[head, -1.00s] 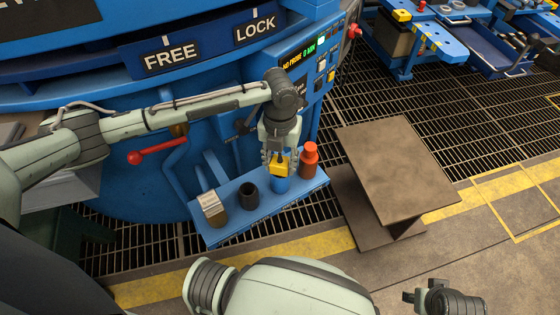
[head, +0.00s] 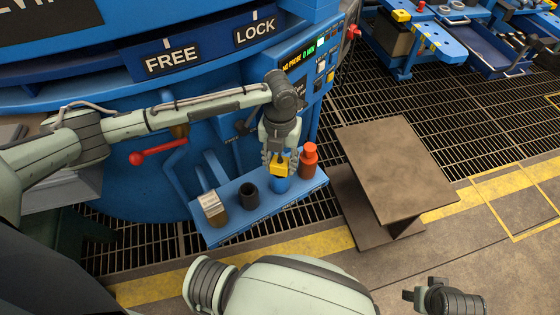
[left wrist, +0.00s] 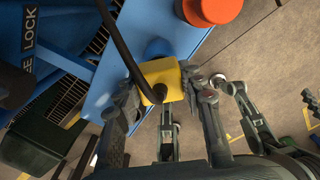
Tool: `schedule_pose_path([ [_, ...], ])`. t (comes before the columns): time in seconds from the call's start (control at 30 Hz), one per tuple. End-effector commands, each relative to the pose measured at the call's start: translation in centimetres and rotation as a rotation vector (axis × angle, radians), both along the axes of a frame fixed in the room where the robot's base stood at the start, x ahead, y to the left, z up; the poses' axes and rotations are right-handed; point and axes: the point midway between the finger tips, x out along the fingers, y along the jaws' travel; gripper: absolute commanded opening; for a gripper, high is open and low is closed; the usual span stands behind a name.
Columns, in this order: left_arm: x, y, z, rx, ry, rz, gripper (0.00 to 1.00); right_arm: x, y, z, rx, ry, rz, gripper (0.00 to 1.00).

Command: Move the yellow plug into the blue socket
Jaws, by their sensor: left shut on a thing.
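The yellow plug (head: 278,169) is a small block held by my left gripper (head: 279,156), whose fingers are shut on it. In the left wrist view the plug (left wrist: 161,78) sits between the fingertips, with a dark cable running up from it. The blue socket (head: 281,185) stands on the blue shelf directly under the plug in the head view. In the left wrist view a blue round shape, likely the socket (left wrist: 158,48), shows just beyond the plug. I cannot tell whether plug and socket touch. My right gripper (head: 418,297) is at the bottom right, far from them.
The blue shelf (head: 232,228) also bears a black socket (head: 249,194), a grey-beige socket (head: 213,208) and an orange-red one (head: 309,158) close to the right of my left gripper. A red-handled lever (head: 150,156) is at left. A brown stand (head: 395,165) is at right.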

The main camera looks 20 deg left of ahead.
Motion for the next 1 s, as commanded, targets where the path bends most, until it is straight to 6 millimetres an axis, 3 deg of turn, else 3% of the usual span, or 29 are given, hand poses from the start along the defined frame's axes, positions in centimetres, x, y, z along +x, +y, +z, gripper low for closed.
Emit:
schedule_pose_path([
  [1.0,0.00,-0.03,-0.06,-0.001,0.000,0.000,0.09,0.00,0.00,0.83,0.000,0.000,0.000,0.40],
])
